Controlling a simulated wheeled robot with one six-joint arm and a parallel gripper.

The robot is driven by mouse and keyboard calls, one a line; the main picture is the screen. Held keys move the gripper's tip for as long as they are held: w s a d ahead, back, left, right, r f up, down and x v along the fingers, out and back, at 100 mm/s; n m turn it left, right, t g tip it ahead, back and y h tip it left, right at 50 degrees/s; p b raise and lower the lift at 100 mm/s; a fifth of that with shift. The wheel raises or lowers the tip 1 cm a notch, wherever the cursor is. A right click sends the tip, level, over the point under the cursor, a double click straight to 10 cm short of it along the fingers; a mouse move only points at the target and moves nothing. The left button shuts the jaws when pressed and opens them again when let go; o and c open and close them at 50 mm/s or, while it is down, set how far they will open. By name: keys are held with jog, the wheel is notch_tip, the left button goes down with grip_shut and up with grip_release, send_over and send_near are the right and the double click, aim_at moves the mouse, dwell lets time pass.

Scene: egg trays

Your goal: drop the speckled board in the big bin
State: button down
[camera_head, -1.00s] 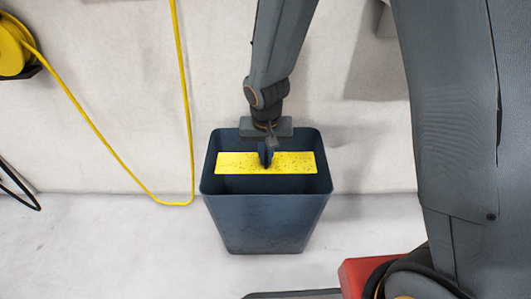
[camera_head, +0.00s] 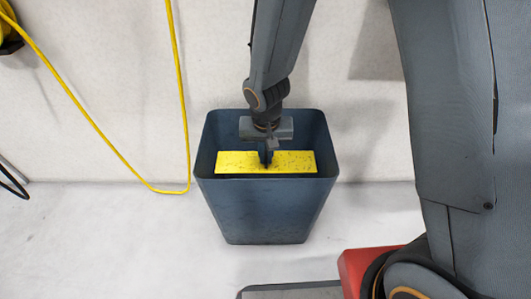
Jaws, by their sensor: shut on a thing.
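The speckled board (camera_head: 292,161) is a flat yellow strip with dark specks. It lies crosswise within the mouth of the big bin (camera_head: 265,212), a dark blue-grey open-topped bin standing on the pale floor by the wall. My gripper (camera_head: 267,160) points down over the bin and is shut on the middle of the board. The board's lower edge lines up in the picture with the bin's front rim. The bin's bottom is hidden by its front wall and the board.
A yellow hose (camera_head: 184,110) hangs down the pale wall left of the bin and loops near the floor. A dark cable (camera_head: 12,183) shows at the left edge. The floor left of the bin is clear.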

jog(key=shift+f+b, duration=3.8)
jog(key=shift+f, duration=0.1)
jog(key=c, duration=1.8)
grip_release()
jog(key=r+p, duration=0.1)
jog(key=r, duration=0.1)
jog(key=r+p, duration=0.2)
jog(key=r, duration=0.1)
jog(key=s+r+p, duration=0.1)
jog(key=r, duration=0.1)
jog(key=shift+s+r, duration=0.1)
jog(key=shift+r, duration=0.25)
